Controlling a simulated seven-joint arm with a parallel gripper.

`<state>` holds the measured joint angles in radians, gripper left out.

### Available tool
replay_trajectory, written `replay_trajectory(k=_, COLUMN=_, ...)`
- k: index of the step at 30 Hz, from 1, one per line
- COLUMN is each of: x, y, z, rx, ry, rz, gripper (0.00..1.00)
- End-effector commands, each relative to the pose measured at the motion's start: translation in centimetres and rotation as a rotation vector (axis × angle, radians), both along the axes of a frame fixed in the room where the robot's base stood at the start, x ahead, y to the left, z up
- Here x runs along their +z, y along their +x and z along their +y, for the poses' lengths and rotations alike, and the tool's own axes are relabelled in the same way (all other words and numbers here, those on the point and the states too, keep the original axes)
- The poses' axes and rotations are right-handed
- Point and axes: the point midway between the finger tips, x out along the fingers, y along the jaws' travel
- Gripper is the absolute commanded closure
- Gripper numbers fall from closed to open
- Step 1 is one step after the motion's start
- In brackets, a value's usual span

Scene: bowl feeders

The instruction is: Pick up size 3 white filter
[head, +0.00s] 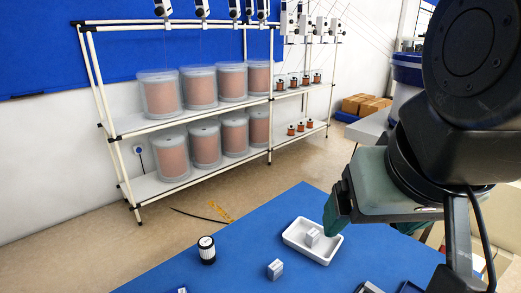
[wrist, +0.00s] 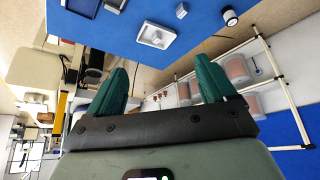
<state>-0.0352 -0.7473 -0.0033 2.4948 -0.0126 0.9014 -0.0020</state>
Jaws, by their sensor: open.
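A small whitish block (head: 312,237) lies in a shallow white tray (head: 291,240) on the blue table. A second whitish block (head: 275,269) stands on the table left of the tray. I cannot read a size on either, so I cannot tell which is the size 3 filter. In the wrist view the tray (wrist: 141,35) and the loose block (wrist: 182,10) are near the top. My gripper (head: 337,212) is above and right of the tray, with green fingers. In the wrist view my gripper (wrist: 161,72) has its fingers wide apart with nothing between them.
A black-and-white cylinder (head: 207,250) stands on the blue table (head: 240,248) at the left. Other items are partly cut off at the table's front edge. A rack (head: 200,110) with large copper-coloured spools stands behind. The table between cylinder and tray is clear.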

Motion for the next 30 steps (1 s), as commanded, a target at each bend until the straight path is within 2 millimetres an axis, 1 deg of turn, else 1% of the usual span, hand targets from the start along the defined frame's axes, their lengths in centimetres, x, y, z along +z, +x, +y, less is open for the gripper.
replay_trajectory(k=5, x=-0.1, y=0.2, z=0.2, rx=0.000, ry=0.008, rz=0.012, gripper=0.16)
replay_trajectory(k=8, x=-0.8, y=0.9, z=1.1, rx=-0.005, ry=0.046, rz=0.069, gripper=0.16)
replay_trajectory(k=10, x=-1.6, y=1.8, z=2.2, rx=-0.012, ry=0.098, rz=0.141, gripper=0.16)
replay_trajectory(k=17, x=-5.5, y=5.8, z=8.0, rx=-0.068, ry=0.364, rz=0.447, gripper=0.16)
replay_trajectory(k=23, x=-9.2, y=9.5, z=13.0, rx=-0.154, ry=0.624, rz=0.699, gripper=0.16)
replay_trajectory(k=27, x=-12.1, y=12.4, z=16.2, rx=-0.238, ry=0.820, rz=0.860, gripper=0.16)
replay_trajectory(k=30, x=-14.4, y=14.5, z=18.2, rx=-0.313, ry=0.966, rz=0.966, gripper=0.16)
